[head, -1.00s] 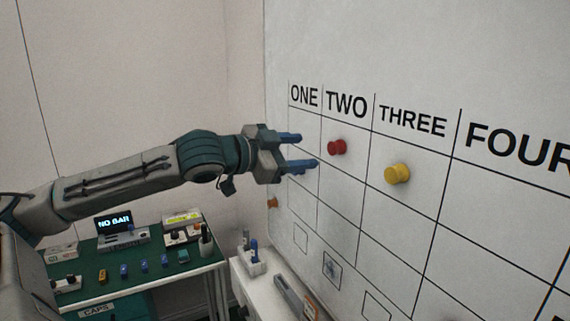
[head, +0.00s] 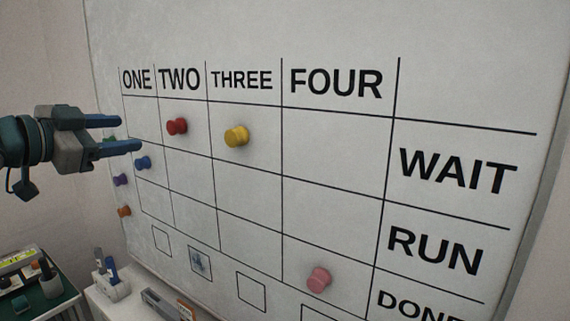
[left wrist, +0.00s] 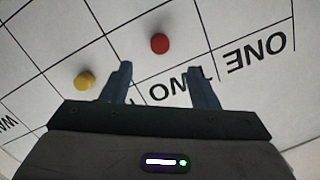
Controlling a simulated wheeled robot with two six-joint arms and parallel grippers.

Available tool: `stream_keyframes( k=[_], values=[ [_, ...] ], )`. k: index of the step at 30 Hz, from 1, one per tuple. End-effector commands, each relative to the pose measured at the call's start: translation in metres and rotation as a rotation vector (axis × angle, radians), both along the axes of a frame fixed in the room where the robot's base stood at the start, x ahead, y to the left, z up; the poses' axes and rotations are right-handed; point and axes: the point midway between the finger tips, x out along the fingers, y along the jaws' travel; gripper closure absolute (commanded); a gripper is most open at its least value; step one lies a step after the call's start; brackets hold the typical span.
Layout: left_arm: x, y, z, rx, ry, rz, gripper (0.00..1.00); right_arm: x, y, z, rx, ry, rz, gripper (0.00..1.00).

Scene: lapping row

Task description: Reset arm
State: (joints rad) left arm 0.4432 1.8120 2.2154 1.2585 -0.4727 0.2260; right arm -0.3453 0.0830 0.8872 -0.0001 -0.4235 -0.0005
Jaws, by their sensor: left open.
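My left gripper (head: 130,134) is at the left of the head view, in front of the board's left edge, with its two blue fingers apart and nothing between them. In the left wrist view the open fingers (left wrist: 163,85) point at the whiteboard, with the red magnet (left wrist: 160,43) beyond them and the yellow magnet (left wrist: 85,80) to the left. In the head view the red magnet (head: 177,126) is under TWO and the yellow magnet (head: 236,136) under THREE, both in the WAIT row. My right gripper is not in view.
The whiteboard (head: 440,105) also carries a blue magnet (head: 143,162), a pink magnet (head: 319,279), and purple (head: 121,180) and orange (head: 124,211) ones at its left edge. A pen holder (head: 111,287) stands on a white ledge below. A green-topped bench (head: 62,301) is at lower left.

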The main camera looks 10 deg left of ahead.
Motion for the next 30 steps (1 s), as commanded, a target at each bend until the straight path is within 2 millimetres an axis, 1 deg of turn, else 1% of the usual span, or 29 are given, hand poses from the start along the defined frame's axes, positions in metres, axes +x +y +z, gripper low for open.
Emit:
stream_keyframes(
  k=[2,5,8,9,11,12,14,15,16,17,18,20,21,23,24,26,27,29,30],
  values=[
    [0.004,-0.001,-0.013,-0.002,0.017,-0.003,0.46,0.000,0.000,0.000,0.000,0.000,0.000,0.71],
    [0.014,-0.001,-0.048,-0.002,0.059,-0.003,0.46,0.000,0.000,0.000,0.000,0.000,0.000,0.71],
    [0.024,-0.003,-0.102,-0.003,0.124,0.002,0.46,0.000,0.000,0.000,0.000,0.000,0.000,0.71],
    [0.027,-0.005,-0.126,-0.003,0.151,0.005,0.46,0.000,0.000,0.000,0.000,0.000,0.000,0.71],
    [0.030,-0.008,-0.161,-0.001,0.190,0.015,0.46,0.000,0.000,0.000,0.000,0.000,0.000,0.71],
    [0.031,-0.010,-0.184,-0.003,0.217,0.022,0.46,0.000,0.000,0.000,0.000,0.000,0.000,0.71],
    [0.029,-0.014,-0.218,-0.003,0.256,0.034,0.46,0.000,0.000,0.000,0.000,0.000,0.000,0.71],
    [0.028,-0.017,-0.240,-0.005,0.282,0.043,0.46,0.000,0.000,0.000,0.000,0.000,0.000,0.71],
    [0.026,-0.019,-0.256,-0.006,0.301,0.052,0.46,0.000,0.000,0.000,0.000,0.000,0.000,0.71],
    [0.023,-0.021,-0.272,-0.007,0.321,0.060,0.46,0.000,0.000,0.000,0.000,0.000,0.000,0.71],
    [0.019,-0.024,-0.293,-0.010,0.347,0.073,0.46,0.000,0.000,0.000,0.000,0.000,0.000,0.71],
    [0.012,-0.029,-0.324,-0.016,0.387,0.094,0.46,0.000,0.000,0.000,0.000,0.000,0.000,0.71],
    [0.006,-0.033,-0.343,-0.020,0.416,0.110,0.46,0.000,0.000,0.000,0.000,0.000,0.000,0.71],
    [-0.005,-0.039,-0.372,-0.026,0.458,0.134,0.46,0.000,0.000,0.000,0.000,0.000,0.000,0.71],
    [-0.013,-0.043,-0.390,-0.032,0.486,0.153,0.46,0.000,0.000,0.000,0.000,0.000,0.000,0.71],
    [-0.027,-0.048,-0.417,-0.041,0.532,0.184,0.46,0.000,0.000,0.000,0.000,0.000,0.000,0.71],
    [-0.037,-0.052,-0.434,-0.045,0.563,0.206,0.46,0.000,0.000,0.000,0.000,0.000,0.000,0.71],
    [-0.053,-0.059,-0.457,-0.055,0.612,0.239,0.46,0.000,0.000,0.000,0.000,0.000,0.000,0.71],
    [-0.065,-0.063,-0.472,-0.061,0.644,0.264,0.46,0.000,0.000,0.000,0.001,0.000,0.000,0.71]
  ],
)
